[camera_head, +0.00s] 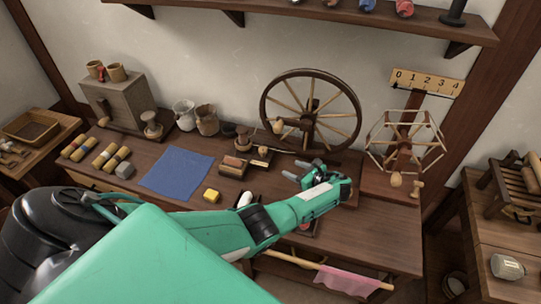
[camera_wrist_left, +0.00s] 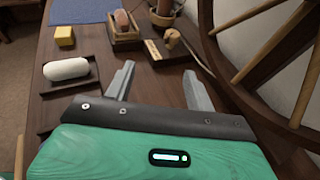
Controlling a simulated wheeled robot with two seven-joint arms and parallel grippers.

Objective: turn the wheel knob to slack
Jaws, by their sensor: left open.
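The spinning wheel (camera_head: 311,110) stands at the back of the bench; its rim and spokes fill the right of the left wrist view (camera_wrist_left: 232,85). A pale wooden knob (camera_head: 278,126) shows at the wheel's left, by its hub. A small dark block with a tan plate (camera_wrist_left: 155,50) carries another wooden knob (camera_wrist_left: 172,39); it also shows in the head view (camera_head: 260,161). I cannot read the plate or tell which knob is the wheel knob. My left gripper (camera_head: 297,170) is open and empty, in front of the wheel. In its wrist view (camera_wrist_left: 158,72) both fingers point toward the small block, apart from it.
A tray with a white oval piece (camera_wrist_left: 66,69), a yellow block (camera_head: 211,195) and a brush-like block in a holder (camera_head: 233,166) are nearby. A skein reel (camera_head: 404,141) stands right, below a numbered plate (camera_head: 427,82). A blue cloth (camera_head: 177,172) lies left.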

